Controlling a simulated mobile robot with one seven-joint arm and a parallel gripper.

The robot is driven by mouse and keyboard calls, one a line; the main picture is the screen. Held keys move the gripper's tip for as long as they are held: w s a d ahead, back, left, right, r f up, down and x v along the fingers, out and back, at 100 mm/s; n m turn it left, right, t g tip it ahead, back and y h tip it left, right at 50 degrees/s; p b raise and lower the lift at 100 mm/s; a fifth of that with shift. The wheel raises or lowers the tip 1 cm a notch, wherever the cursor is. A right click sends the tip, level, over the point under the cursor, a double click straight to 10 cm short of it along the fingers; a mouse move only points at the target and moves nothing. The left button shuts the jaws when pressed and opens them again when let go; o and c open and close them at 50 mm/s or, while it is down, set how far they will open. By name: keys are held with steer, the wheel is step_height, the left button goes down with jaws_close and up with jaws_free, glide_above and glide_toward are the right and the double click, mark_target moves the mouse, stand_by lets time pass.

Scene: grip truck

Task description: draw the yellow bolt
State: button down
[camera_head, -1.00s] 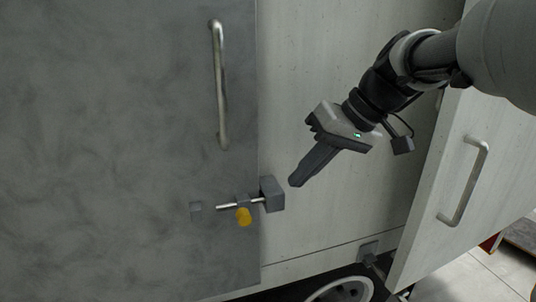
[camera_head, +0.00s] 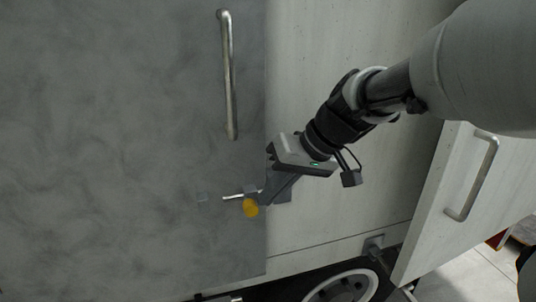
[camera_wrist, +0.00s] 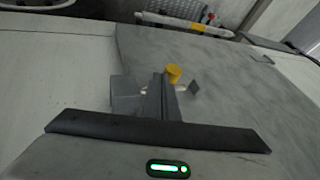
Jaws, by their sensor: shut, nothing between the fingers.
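The yellow bolt knob (camera_head: 250,207) sits on a thin metal rod (camera_head: 232,197) low on the right edge of the dark grey door. In the wrist view the yellow knob (camera_wrist: 173,72) shows just beyond my fingertips. My gripper (camera_head: 264,201) is shut and empty, its fingers pointing down-left, right beside the knob. I cannot tell whether it touches the knob. The grey bolt housing (camera_head: 284,196) on the pale panel is partly hidden behind my fingers; it also shows in the wrist view (camera_wrist: 125,94). A small grey catch block (camera_head: 202,197) sits left of the rod.
A long metal handle (camera_head: 229,75) stands upright on the grey door (camera_head: 120,120) above the bolt. At the right, a pale door (camera_head: 440,205) with its own handle (camera_head: 472,180) stands open. A wheel (camera_head: 342,288) is below.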

mark_target(240, 198)
steer(key=shift+s+a+b, duration=0.25)
steer(key=shift+s+a, duration=0.05)
steer(key=shift+a, duration=0.65)
steer(key=shift+s+a+b, duration=0.2)
steer(key=shift+s+a, duration=0.05)
steer(key=shift+a, duration=0.75)
steer(key=shift+s+a+b, duration=0.25)
steer(key=shift+s+a, duration=0.05)
steer(key=shift+a, duration=0.65)
